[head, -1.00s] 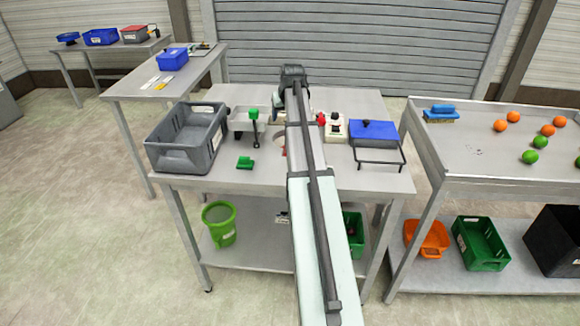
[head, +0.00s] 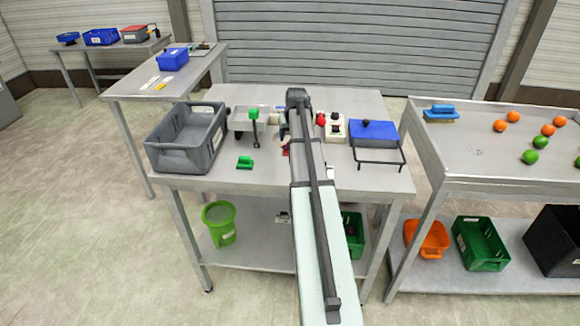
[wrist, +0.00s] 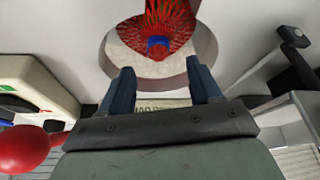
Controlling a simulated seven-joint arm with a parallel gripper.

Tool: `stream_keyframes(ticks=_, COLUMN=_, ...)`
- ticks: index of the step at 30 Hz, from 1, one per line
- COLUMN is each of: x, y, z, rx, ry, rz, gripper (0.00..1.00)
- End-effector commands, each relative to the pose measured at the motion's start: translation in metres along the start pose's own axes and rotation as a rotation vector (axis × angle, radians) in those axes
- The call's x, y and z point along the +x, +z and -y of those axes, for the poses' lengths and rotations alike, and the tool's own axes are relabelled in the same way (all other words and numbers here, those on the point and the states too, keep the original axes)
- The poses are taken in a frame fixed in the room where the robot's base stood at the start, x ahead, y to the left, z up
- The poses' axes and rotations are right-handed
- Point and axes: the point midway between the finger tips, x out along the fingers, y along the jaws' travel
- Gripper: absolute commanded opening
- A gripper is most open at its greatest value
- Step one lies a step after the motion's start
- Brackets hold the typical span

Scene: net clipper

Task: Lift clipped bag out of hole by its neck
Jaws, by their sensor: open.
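The red net bag (wrist: 165,18) sits in the round hole of a pale ring (wrist: 205,45) at the top of the wrist view. A blue clip (wrist: 158,42) is on it, on the side toward my gripper. My gripper (wrist: 162,82) is open and empty, its two dark fingers apart and pointing toward the ring. The clip shows between the finger lines, beyond the tips; I cannot tell the height gap. In the head view my arm hides the gripper and most of the ring, with a little red (head: 286,151) showing beside the arm.
A cream box (head: 335,128) with a red knob (head: 321,118) stands close right of my arm. The blue-lidded unit (head: 373,133) is further right. A grey crate (head: 188,140), a green-handled tool (head: 254,120) and a green block (head: 245,163) are left. The front table strip is clear.

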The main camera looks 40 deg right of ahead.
Motion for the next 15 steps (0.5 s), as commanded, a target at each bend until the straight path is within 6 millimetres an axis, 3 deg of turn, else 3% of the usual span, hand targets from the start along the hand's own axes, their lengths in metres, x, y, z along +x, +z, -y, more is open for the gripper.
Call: stream_keyframes(ticks=15, x=0.05, y=0.004, z=-0.001, rx=0.0, ry=0.0, rz=0.0, gripper=0.63)
